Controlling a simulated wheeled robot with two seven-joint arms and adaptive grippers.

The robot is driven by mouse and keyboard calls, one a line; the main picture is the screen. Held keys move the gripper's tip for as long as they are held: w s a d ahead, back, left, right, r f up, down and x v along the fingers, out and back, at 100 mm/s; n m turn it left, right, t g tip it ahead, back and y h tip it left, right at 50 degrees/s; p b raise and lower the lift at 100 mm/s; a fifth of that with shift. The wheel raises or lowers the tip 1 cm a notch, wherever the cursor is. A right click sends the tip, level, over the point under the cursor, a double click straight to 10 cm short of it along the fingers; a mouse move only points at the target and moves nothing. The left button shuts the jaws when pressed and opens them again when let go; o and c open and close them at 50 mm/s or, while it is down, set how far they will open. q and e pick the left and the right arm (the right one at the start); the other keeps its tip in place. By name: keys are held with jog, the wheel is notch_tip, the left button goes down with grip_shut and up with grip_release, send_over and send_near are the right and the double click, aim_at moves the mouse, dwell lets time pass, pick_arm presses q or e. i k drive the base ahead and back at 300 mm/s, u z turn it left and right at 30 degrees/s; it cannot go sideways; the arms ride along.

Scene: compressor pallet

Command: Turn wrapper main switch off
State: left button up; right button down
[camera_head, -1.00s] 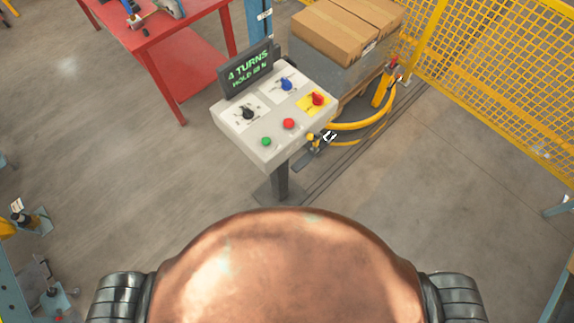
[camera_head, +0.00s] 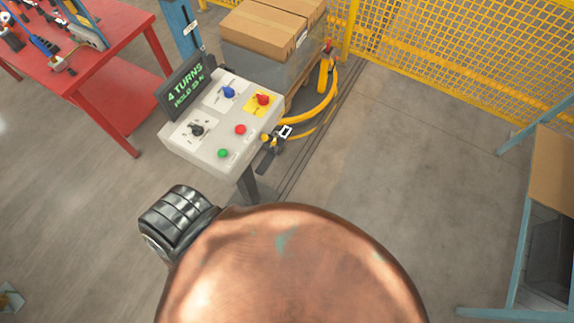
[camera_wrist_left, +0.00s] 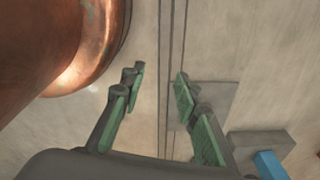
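The wrapper control panel (camera_head: 222,135) is a light grey sloped box on a post, left of centre in the head view. A red rotary switch on a yellow plate (camera_head: 263,99) sits at its upper right. It also carries a blue knob (camera_head: 229,92), a black knob (camera_head: 196,130), a red button (camera_head: 240,129) and a green button (camera_head: 223,153). The red switch's exact setting is too small to read. My left gripper (camera_wrist_left: 158,88) shows in the left wrist view with its green-padded fingers apart and nothing between them. My right gripper is in neither view.
A display (camera_head: 184,86) stands on the panel's left edge. Behind are cardboard boxes (camera_head: 262,35) and a yellow mesh fence (camera_head: 450,50). A red table (camera_head: 105,75) is at left, a blue-framed bench (camera_head: 549,190) at right.

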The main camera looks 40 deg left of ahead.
aim_at(264, 99)
jog(key=z, duration=0.5)
jog(key=i, duration=1.6)
jog(key=u, duration=3.25)
jog(key=k, duration=1.05)
jog(key=u, duration=0.75)
jog(key=i, duration=0.75)
jog(key=u, duration=0.2)
